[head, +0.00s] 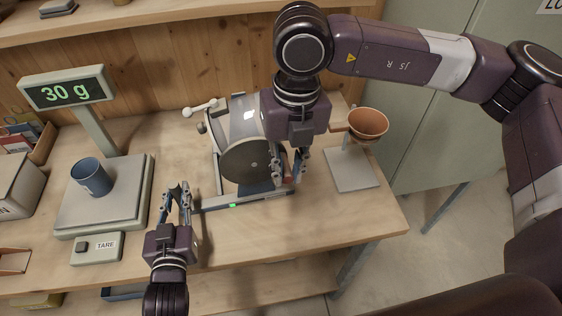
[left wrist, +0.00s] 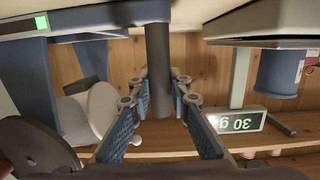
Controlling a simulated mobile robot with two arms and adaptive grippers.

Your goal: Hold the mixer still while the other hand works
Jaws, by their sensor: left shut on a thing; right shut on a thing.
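The mixer has a grey drum (head: 240,150) with a dark round end, on a low base bar (head: 245,198) with a small green light. It stands on the bench, and its drum also shows in the left wrist view (left wrist: 90,115). My left gripper (head: 177,190) is at the left end of the base bar. In the left wrist view its blue-padded fingers (left wrist: 160,100) are shut around a dark upright post (left wrist: 159,65) joined to the bar. My right gripper (head: 290,168) is shut at the drum's right side; a small reddish part shows by its fingertips, otherwise its hold is hidden.
A scale (head: 135,205) reading 30 g stands at left with a blue cup (head: 92,177) on it. A terracotta bowl (head: 368,123) on a stand is near the bench's right end. A white-knobbed lever (head: 200,107) sticks out left of the drum.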

